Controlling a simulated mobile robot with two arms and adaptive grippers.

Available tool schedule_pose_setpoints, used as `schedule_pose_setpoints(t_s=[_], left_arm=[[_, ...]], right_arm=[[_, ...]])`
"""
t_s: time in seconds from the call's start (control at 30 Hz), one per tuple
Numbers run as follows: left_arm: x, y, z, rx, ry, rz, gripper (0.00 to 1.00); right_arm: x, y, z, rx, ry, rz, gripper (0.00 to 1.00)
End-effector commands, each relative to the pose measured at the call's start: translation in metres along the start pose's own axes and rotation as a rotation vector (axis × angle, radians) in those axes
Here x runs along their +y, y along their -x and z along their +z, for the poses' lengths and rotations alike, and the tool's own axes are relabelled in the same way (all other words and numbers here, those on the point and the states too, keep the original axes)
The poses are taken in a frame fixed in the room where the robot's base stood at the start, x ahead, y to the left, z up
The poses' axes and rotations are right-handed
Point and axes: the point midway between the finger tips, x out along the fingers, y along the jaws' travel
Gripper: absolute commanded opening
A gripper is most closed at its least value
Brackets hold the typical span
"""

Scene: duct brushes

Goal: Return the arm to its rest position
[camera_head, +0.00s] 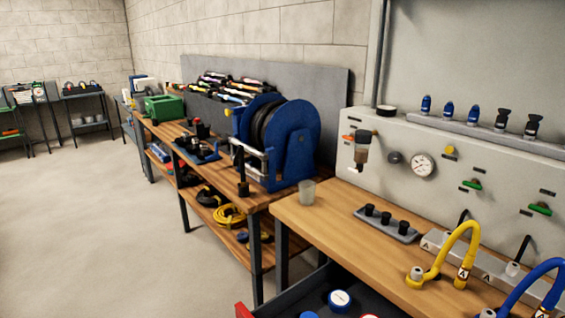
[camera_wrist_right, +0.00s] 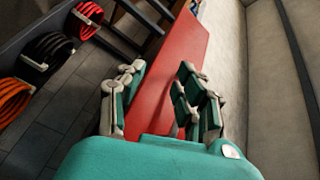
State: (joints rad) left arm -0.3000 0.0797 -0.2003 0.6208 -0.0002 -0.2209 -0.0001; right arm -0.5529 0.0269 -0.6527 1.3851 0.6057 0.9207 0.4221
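My right gripper (camera_wrist_right: 163,92) shows in the right wrist view, teal with grey finger joints. Neither of my grippers shows in the head view, and my left gripper is in no view.
The head view shows a wooden bench (camera_head: 330,212) with a grey rack (camera_head: 386,223), a clear cup (camera_head: 307,192) and a yellow hose (camera_head: 457,248). A blue reel (camera_head: 292,140) stands beyond. Open floor (camera_head: 90,220) lies left. Coiled hoses (camera_wrist_right: 48,52) hang left in the wrist view.

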Motion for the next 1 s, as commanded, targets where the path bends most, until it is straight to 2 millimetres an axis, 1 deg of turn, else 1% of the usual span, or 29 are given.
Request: schedule_pose_setpoints(t_s=[0.03,0.07,0.1,0.17,0.2,0.23,0.27,0.3,0.37,0.4,0.47,0.5,0.6,0.7,0.8,1.0], left_arm=[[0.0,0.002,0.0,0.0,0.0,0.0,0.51],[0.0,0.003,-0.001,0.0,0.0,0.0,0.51],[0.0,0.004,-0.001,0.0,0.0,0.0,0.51],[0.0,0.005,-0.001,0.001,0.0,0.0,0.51],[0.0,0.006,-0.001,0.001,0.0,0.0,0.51],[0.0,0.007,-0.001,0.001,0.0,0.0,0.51],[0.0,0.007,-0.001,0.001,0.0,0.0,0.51],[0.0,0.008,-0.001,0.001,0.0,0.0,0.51],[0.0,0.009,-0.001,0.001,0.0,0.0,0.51],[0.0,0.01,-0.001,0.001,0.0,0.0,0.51],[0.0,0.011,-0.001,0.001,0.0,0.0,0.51],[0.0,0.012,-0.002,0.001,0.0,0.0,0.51],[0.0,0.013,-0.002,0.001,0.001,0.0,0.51],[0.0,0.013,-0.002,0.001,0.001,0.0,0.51],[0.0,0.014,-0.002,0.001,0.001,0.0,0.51],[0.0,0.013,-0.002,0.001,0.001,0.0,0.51]], right_arm=[[0.032,0.0,0.011,-0.098,0.116,0.041,0.34],[0.052,0.001,0.018,-0.162,0.185,0.068,0.34],[0.081,0.005,0.026,-0.248,0.28,0.108,0.34],[0.124,0.015,0.034,-0.374,0.412,0.173,0.34],[0.154,0.024,0.036,-0.456,0.494,0.219,0.34],[0.175,0.032,0.036,-0.518,0.551,0.255,0.34],[0.196,0.041,0.035,-0.58,0.607,0.291,0.34],[0.224,0.054,0.032,-0.662,0.676,0.342,0.34],[0.263,0.077,0.023,-0.784,0.771,0.42,0.34],[0.286,0.094,0.016,-0.865,0.825,0.471,0.34],[0.316,0.12,0.003,-0.979,0.893,0.546,0.34],[0.333,0.138,-0.005,-1.052,0.929,0.593,0.34],[0.362,0.175,-0.025,-1.203,0.992,0.689,0.34],[0.377,0.201,-0.04,-1.307,1.024,0.752,0.34],[0.383,0.214,-0.047,-1.358,1.037,0.782,0.34],[0.385,0.217,-0.048,-1.371,1.039,0.789,0.34]])
